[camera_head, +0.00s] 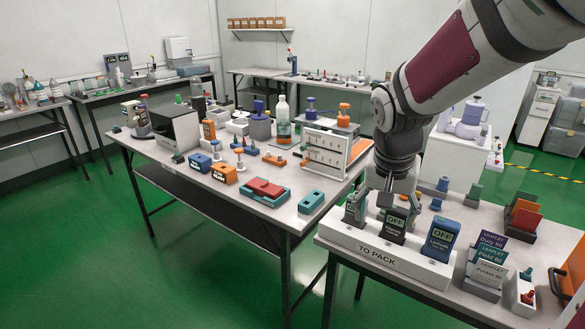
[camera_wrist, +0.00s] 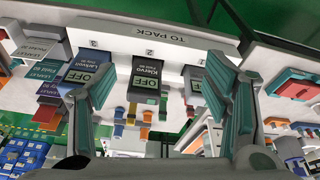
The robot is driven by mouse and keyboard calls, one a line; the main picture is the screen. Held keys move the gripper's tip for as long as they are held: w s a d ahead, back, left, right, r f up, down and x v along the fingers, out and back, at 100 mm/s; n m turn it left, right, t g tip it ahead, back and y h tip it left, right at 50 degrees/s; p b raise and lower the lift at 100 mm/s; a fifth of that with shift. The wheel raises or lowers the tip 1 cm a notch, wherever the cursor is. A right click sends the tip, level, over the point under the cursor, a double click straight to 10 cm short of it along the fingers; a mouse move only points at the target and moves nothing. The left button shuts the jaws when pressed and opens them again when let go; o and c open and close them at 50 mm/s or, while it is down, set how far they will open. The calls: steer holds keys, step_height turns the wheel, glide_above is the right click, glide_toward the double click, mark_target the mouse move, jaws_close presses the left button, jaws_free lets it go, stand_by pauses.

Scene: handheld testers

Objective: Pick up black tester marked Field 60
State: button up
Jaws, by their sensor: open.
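A black tester (camera_head: 393,226) with a screen reading OFF stands in the middle slot of the white TO PACK rack (camera_head: 385,259). In the wrist view the black tester (camera_wrist: 146,72) shows its label, which seems to read Klervo Field 60. A blue tester (camera_head: 441,235) stands to its right in the head view, and a grey-green tester (camera_head: 355,208) to its left. My gripper (camera_head: 388,186) is just above and behind the black tester, pointing down. In the wrist view my gripper (camera_wrist: 162,82) is open, its fingers apart on either side of the black tester, with no contact visible.
Leaflet cards (camera_head: 489,262) stand at the right of the rack, beside a small white box (camera_head: 523,295). An orange and red card holder (camera_head: 525,215) is behind them. The neighbouring testers stand close to the black one. Another table (camera_head: 215,192) with many items is to the left.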

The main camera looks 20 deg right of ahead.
steer(key=m+h+p, duration=0.1)
steer(key=m+p, duration=0.1)
steer(key=p, duration=0.4)
glide_toward(398, 208)
steer(key=s, duration=0.1)
steer(key=p, duration=0.1)
steer(key=shift+t, duration=0.3)
steer(key=x, duration=0.8)
steer(key=shift+w+f+b, duration=0.25)
steer(key=shift+w+b, duration=0.15)
steer(key=shift+s+x, duration=0.15)
steer(key=shift+x, duration=1.2)
steer(key=shift+s+x, duration=0.1)
steer(key=shift+x, duration=1.3)
steer(key=shift+d, duration=0.1)
steer(key=c, duration=1.3)
